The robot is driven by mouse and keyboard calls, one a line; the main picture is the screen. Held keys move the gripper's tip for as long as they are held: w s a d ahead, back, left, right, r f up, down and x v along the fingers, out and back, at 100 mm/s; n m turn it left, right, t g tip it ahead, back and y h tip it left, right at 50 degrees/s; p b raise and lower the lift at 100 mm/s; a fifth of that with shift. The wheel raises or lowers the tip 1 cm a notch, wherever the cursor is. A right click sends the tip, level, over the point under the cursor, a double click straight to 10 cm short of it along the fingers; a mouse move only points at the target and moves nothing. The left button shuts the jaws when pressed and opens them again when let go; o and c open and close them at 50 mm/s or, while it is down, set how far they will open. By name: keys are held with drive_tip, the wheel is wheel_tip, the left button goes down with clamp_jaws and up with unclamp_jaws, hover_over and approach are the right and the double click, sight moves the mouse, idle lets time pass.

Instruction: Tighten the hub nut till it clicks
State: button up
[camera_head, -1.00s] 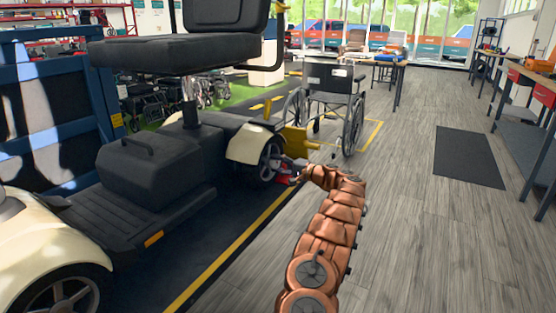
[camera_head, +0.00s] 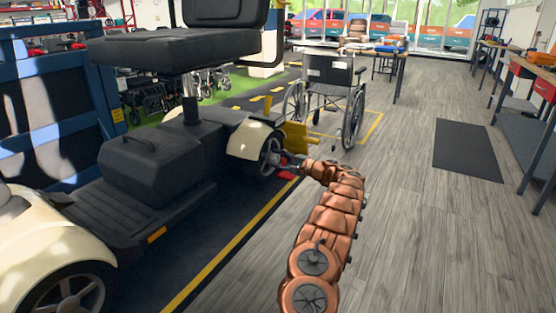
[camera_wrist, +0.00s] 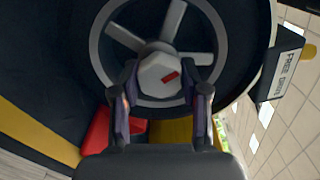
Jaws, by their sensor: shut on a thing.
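The hub nut (camera_wrist: 160,74) is a pale grey hexagonal piece with a red mark on its face, at the centre of the scooter's spoked wheel (camera_wrist: 118,38). My gripper (camera_wrist: 160,92) has one dark finger on each side of the nut and is shut on it. In the head view, my gripper (camera_head: 284,160) reaches the rear wheel (camera_head: 267,157) of the cream-and-black scooter (camera_head: 160,170) from the right. The nut is too small and covered to make out there.
A lever marked FREE DRIVE (camera_wrist: 280,68) is close on the right in the wrist view. A wheelchair (camera_head: 328,92) stands behind my arm.

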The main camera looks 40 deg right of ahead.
drive_tip(key=o, duration=1.1)
drive_tip(key=shift+o, duration=0.2)
drive_tip(key=v, duration=1.2)
